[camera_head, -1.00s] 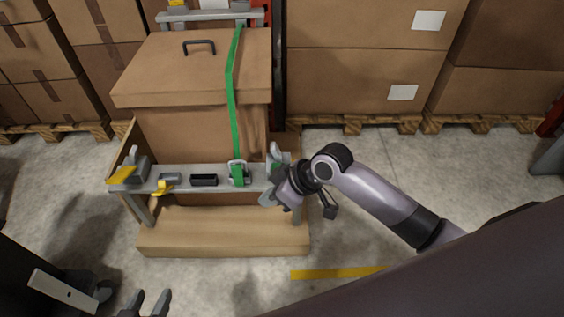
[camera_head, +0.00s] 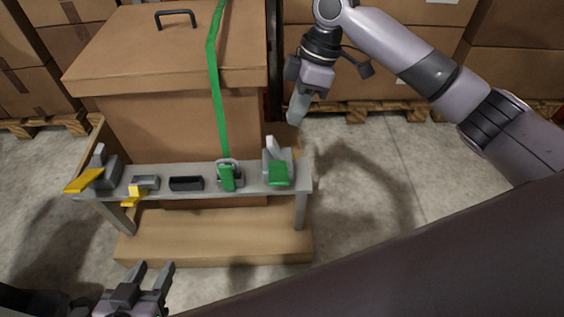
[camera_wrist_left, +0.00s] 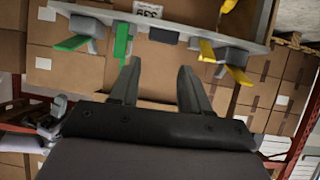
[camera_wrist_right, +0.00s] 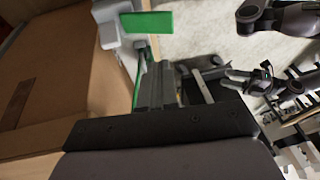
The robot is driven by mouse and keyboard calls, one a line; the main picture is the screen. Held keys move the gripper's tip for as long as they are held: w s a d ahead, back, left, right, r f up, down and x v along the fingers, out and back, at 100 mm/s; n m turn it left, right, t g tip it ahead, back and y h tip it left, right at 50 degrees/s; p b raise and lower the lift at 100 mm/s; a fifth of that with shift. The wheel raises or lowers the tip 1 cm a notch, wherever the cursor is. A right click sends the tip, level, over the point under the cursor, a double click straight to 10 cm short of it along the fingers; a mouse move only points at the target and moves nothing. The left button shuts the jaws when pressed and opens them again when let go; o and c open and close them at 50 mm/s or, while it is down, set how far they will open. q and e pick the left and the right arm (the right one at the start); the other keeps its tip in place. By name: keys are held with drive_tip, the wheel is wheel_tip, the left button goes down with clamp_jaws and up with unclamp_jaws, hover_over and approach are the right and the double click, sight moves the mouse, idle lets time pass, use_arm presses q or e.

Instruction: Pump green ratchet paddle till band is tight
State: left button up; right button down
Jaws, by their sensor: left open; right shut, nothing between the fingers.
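The green ratchet paddle (camera_head: 279,174) sits on a grey block at the right end of the grey rail, lying low toward the front. It also shows in the right wrist view (camera_wrist_right: 148,23) and left wrist view (camera_wrist_left: 72,43). The green band (camera_head: 220,110) runs over the lid and down the carton (camera_head: 165,115) to a green buckle (camera_head: 227,177) left of the paddle. I cannot tell its tension. My right gripper (camera_head: 298,110) is shut and empty, above and behind the paddle, apart from it. My left gripper (camera_head: 150,275) is open and empty, low in front of the platform.
The grey rail (camera_head: 245,182) also carries a yellow paddle (camera_head: 84,180), a smaller yellow piece (camera_head: 133,194) and a dark block (camera_head: 186,183). A wooden platform (camera_head: 215,245) lies below. Stacked boxes on pallets line the back. The floor at right is clear.

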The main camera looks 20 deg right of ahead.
idle(0.3)
drive_tip(key=b, duration=0.5)
hover_over(278, 179)
drive_tip(key=w+d, duration=0.1)
drive_tip(key=d, duration=0.1)
drive_tip(key=f, duration=1.1)
drive_tip(key=shift+a+f, duration=0.25)
drive_tip(key=shift+f, duration=0.1)
use_arm(q)
drive_tip(key=shift+w+d+f+n+h, duration=0.1)
drive_tip(key=shift+w+d+f+h, duration=0.2)
drive_tip(key=shift+d, duration=0.35)
drive_tip(key=shift+w+d+n+h, duration=0.1)
drive_tip(key=shift+w+d+h, duration=0.05)
drive_tip(key=shift+d+h, duration=0.4)
drive_tip(key=shift+w+d+f+n+h, duration=0.15)
drive_tip(key=shift+w+d+h, duration=0.1)
drive_tip(key=shift+d, duration=0.45)
use_arm(e)
drive_tip(key=shift+s+a+f, duration=0.15)
drive_tip(key=shift+s+f, duration=0.25)
drive_tip(key=shift+f, duration=0.25)
use_arm(q)
drive_tip(key=shift+r, duration=0.1)
